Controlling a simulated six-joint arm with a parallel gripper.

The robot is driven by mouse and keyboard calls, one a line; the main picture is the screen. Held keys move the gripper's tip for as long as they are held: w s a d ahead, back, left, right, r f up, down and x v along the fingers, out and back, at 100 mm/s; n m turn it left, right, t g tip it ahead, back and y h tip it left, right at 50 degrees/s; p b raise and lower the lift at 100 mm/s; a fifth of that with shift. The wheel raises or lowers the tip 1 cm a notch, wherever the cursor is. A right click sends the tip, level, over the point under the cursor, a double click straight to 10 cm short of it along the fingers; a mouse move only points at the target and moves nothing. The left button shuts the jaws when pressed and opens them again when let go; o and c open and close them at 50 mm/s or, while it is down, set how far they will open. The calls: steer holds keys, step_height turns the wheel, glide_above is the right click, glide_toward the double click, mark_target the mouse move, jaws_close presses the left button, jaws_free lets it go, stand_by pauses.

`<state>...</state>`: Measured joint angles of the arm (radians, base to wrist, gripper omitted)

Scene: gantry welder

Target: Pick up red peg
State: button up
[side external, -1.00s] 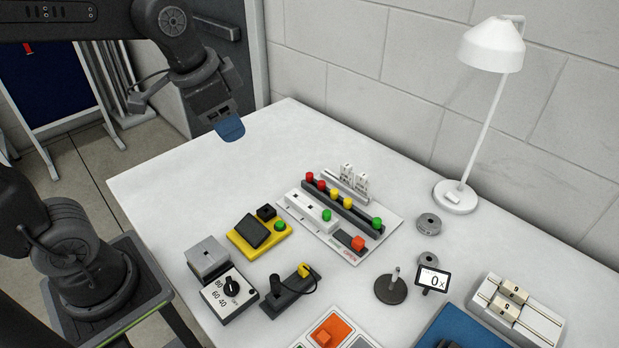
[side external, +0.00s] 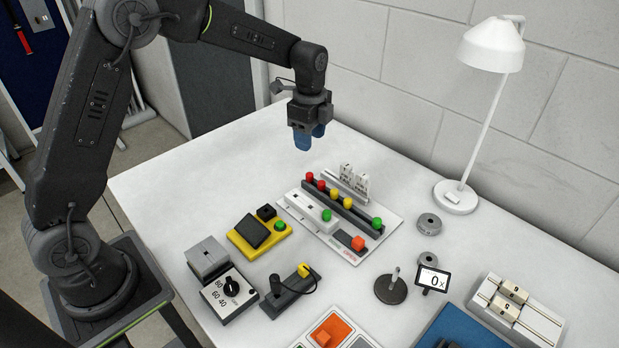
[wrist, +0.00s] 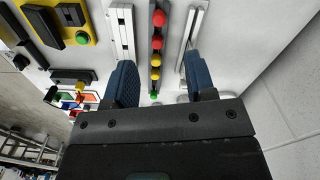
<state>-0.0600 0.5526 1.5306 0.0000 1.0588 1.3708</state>
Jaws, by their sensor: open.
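Two red pegs stand at the far end of a dark grey rack (side external: 352,211): the end peg (side external: 309,176) and one beside it (side external: 321,185). Yellow and green pegs follow along the same rack. In the wrist view the red pegs (wrist: 158,18) show beyond my fingertips, in the gap between them. My gripper (side external: 308,138) has blue fingers and points down above the table, behind and above the red end of the rack. It is open and empty, and apart from the pegs. In the wrist view my gripper (wrist: 162,80) shows its two fingers spread wide.
A white strip (side external: 308,207) with a green peg (side external: 326,215) lies beside the rack. A yellow box (side external: 259,234) is nearer. A lamp (side external: 463,196) stands at right. The table's far left is clear.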

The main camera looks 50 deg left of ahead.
mark_target(310, 174)
step_height(310, 174, down, 11)
steer(key=shift+s+r, duration=0.1)
steer(key=shift+r, duration=0.1)
stand_by(0.3)
jaws_close()
stand_by(0.4)
steer(key=shift+r, duration=0.1)
